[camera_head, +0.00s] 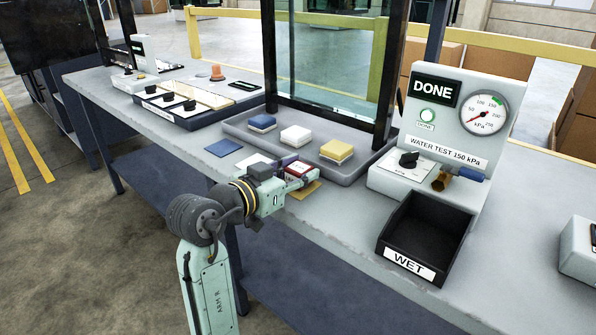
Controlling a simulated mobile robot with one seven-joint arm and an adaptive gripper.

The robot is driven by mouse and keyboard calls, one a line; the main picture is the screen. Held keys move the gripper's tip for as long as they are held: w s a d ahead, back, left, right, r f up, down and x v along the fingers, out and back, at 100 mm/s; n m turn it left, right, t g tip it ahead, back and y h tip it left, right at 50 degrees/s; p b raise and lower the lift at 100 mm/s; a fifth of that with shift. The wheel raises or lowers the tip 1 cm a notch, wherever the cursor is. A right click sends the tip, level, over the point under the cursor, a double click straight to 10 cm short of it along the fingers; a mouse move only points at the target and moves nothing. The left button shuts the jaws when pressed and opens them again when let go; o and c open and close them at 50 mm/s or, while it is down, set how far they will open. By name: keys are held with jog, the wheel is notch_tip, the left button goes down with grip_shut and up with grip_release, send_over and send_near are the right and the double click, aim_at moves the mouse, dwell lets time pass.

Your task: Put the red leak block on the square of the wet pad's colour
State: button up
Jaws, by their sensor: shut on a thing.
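My gripper (291,178) is shut on the red leak block (299,169), low over the bench. The block is partly hidden by the gripper and shows a pale label on top. It is at the yellow square (308,190), part of which shows below it; I cannot tell whether it touches. The blue square (223,147) lies bare at the left. The white square (254,160) lies between them, partly hidden by my arm. A blue pad (262,122), a white pad (296,134) and a yellow pad (336,150) sit in the grey tray (360,167). I cannot tell which pad is wet.
A black bin marked WET (408,262) stands at the right and looks empty. Behind it is the water test panel (446,115) with a gauge, a knob, a tap and a DONE sign.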

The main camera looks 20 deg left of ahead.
jog(key=o, duration=1.2)
jog(key=shift+f, duration=0.1)
jog(key=shift+c, duration=0.2)
